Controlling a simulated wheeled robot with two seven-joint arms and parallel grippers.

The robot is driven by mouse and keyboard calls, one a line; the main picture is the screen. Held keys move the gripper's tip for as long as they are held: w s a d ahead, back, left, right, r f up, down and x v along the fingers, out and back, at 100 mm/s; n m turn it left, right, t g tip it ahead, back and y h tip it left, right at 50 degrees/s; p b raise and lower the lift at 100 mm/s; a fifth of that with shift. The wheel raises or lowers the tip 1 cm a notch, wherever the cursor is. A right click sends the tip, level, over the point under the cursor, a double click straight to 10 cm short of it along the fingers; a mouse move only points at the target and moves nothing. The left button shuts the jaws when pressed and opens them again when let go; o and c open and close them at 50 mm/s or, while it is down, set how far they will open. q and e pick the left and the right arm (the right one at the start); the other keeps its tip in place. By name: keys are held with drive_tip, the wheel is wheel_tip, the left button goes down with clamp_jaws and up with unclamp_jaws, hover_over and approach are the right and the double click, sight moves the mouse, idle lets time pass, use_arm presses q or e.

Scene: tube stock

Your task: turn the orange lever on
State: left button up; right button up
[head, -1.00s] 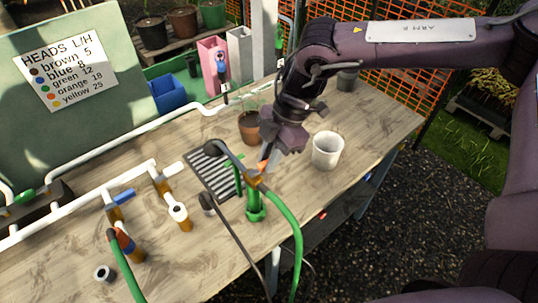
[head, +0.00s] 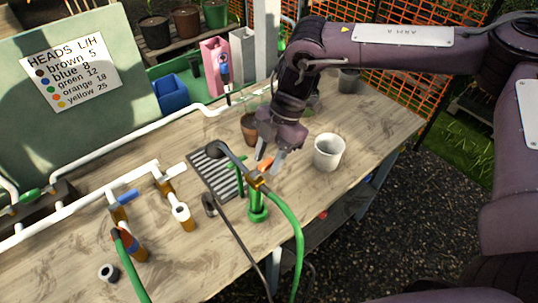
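The orange lever (head: 265,164) sits on a brass valve at the top of a green standpipe (head: 258,205) near the middle of the bench. A green lever (head: 236,162) is on its left side. My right gripper (head: 267,164) points down at the orange lever from behind and above. Its two pale fingers stand apart, with the orange lever showing between or just in front of them. I cannot tell whether a finger touches it. My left gripper is out of view.
A green hose (head: 293,225) and a dark hose (head: 236,237) run from the valve area. A white pot (head: 328,152) stands right of my gripper, a brown pot (head: 249,128) behind. Blue-levered pipework (head: 128,196) is at left. A board (head: 40,125) lists heads.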

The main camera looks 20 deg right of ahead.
drive_tip(key=shift+w+d+r, duration=0.15)
drive_tip(key=shift+r, duration=0.15)
drive_tip(key=s+b+v, duration=0.1)
drive_tip(key=b+v, duration=0.1)
drive_tip(key=v, duration=0.5)
drive_tip(key=shift+w, duration=0.45)
